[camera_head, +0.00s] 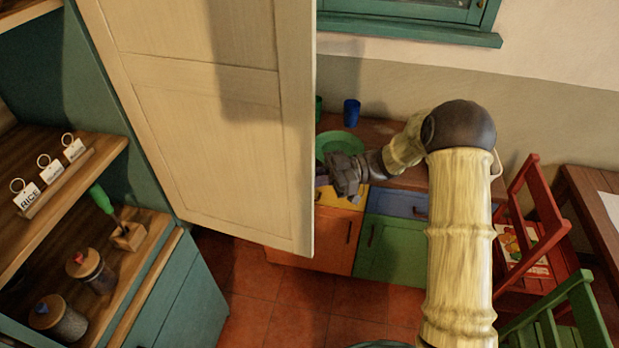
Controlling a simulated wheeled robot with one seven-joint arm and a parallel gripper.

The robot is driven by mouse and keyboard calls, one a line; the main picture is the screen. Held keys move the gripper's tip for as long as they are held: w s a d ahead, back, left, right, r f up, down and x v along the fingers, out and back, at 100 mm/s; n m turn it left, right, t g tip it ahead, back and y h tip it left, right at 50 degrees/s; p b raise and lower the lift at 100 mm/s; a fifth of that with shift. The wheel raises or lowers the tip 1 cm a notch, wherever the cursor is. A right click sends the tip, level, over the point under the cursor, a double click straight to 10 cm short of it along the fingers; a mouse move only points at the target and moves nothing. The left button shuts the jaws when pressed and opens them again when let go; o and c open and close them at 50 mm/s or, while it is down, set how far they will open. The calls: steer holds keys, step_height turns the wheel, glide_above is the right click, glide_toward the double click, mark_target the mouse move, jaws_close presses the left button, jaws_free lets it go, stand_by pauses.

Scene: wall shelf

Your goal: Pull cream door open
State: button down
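The cream door (205,120) stands swung open from the teal shelf cabinet (150,150) at the left, with shelves showing inside. The door's free edge is at the picture's middle. No handle shows on the visible side of the door.
A wooden counter (385,135) holds a green plate (340,142) and a blue cup (351,112). A red chair (535,220) and a green chair (565,315) stand at the right. Jars (92,268) stand on the cabinet's lower shelf. Tiled floor (265,300) is clear below the door.

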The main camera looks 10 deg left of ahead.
steer(key=shift+w+a, duration=0.1)
steer(key=shift+w, duration=0.25)
steer(key=c, duration=1.6)
jaws_free()
steer(key=shift+s+a, duration=0.25)
steer(key=shift+w+d, duration=0.15)
steer(key=shift+d, duration=0.25)
steer(key=b+v, duration=0.4)
steer(key=v, duration=1.3)
steer(key=shift+d, duration=0.3)
steer(key=shift+w, duration=0.1)
